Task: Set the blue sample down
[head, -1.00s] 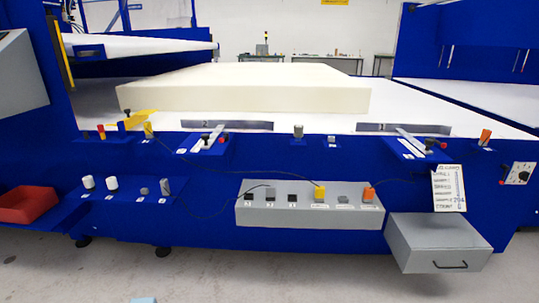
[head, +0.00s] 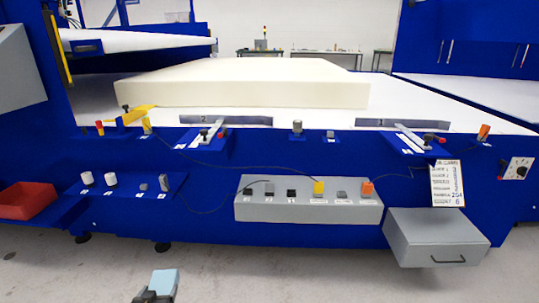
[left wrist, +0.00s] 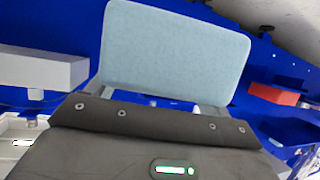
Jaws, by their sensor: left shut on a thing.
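The blue sample (head: 164,281) is a light blue block at the bottom of the head view, in front of the blue machine and over the grey floor. My left gripper (head: 154,295) is shut on it from below. In the left wrist view the sample (left wrist: 174,52) shows as a large pale blue slab with rounded corners, sticking out beyond the dark gripper body. The sample hides most of the fingers there. My right gripper is not in view.
A cream foam slab (head: 240,84) lies on the white machine bed. Along the front are a red bin (head: 25,201), a grey socket box (head: 309,206), a grey drawer box (head: 437,238), a written card (head: 447,184) and several small knobs. The floor in front is clear.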

